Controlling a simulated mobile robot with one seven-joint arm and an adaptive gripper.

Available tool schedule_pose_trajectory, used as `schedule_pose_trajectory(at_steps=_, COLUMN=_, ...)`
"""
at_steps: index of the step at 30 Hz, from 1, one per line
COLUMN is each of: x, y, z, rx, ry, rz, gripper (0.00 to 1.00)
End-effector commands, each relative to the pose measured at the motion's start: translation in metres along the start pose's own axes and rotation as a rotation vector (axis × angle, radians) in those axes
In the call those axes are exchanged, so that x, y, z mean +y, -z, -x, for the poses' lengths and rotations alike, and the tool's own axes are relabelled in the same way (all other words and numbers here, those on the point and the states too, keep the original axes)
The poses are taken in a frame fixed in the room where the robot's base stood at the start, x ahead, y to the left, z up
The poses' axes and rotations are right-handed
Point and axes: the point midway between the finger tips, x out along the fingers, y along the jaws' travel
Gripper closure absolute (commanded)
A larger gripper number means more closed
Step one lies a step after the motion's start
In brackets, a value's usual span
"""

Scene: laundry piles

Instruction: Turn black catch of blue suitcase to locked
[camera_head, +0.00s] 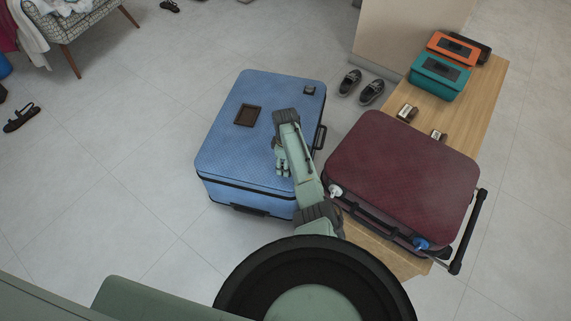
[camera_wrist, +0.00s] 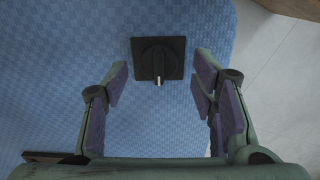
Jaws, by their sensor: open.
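The blue suitcase (camera_head: 222,150) lies flat on the floor. In the wrist view its blue textured face (camera_wrist: 60,70) fills most of the picture. The black catch (camera_wrist: 174,47) is a square plate with a turning knob, whose pale tip points down in that view. My gripper (camera_wrist: 163,70) is open, with one finger left and one right of the catch, both apart from it. In the head view my gripper (camera_head: 282,166) is over the right part of the suitcase.
A maroon suitcase (camera_head: 405,165) lies close right on a wooden bench (camera_head: 487,100). Shoes (camera_head: 371,93) stand behind.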

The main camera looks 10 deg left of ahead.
Motion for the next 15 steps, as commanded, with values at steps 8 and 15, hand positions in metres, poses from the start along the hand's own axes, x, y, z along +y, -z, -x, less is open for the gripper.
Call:
schedule_pose_trajectory(at_steps=8, x=0.0008, y=-0.0002, z=-0.0155, rx=0.000, ry=-0.002, rz=-0.001, gripper=0.48)
schedule_pose_trajectory(at_steps=15, x=0.0007, y=-0.0001, z=-0.0154, rx=0.000, ry=-0.002, rz=-0.001, gripper=0.50)
